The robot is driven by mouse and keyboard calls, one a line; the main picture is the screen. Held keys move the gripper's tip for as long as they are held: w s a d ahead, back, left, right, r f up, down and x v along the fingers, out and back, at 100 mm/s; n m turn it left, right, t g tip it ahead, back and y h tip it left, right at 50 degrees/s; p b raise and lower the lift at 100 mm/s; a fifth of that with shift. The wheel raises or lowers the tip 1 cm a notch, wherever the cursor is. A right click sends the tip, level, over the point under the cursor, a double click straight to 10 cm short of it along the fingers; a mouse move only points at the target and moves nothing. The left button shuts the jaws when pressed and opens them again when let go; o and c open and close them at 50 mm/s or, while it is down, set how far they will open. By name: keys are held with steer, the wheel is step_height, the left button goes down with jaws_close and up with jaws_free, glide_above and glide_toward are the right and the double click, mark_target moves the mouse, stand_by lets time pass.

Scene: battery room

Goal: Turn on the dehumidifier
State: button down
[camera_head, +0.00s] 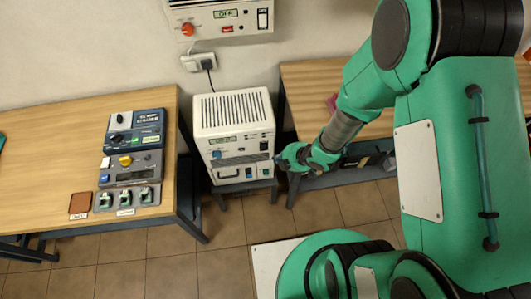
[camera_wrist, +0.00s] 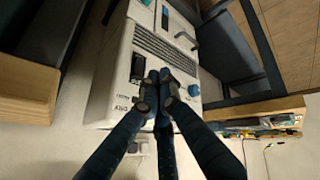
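A white box-shaped unit, which I take to be the dehumidifier (camera_head: 232,112), stands on a low dark stand between two tables. It has a slotted top, and its front carries a small display (camera_head: 222,140), a blue control and dark switches. My gripper (camera_head: 281,162) is at the right of the unit's front. In the wrist view my gripper's fingertips (camera_wrist: 158,88) are together in front of the panel and hide part of it. Contact cannot be told.
A wall unit (camera_head: 250,14) with an orange knob hangs above a socket (camera_head: 198,62). The right table (camera_head: 308,85) is close behind my arm.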

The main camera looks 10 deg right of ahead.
mark_target(264, 147)
steer(key=w+a+f+b, duration=0.3)
steer(key=w+f, duration=0.5)
steer(key=shift+w+a+f+b, duration=0.25)
steer(key=shift+f+b, duration=0.05)
steer(key=shift+b, duration=0.1)
stand_by(0.5)
steer(key=shift+w+f, duration=0.1)
steer(key=shift+w, duration=0.05)
steer(key=shift+w+f, duration=0.2)
stand_by(0.4)
steer(key=shift+r, duration=0.15)
steer(key=shift+r+p, duration=0.65)
steer(key=shift+p, duration=0.1)
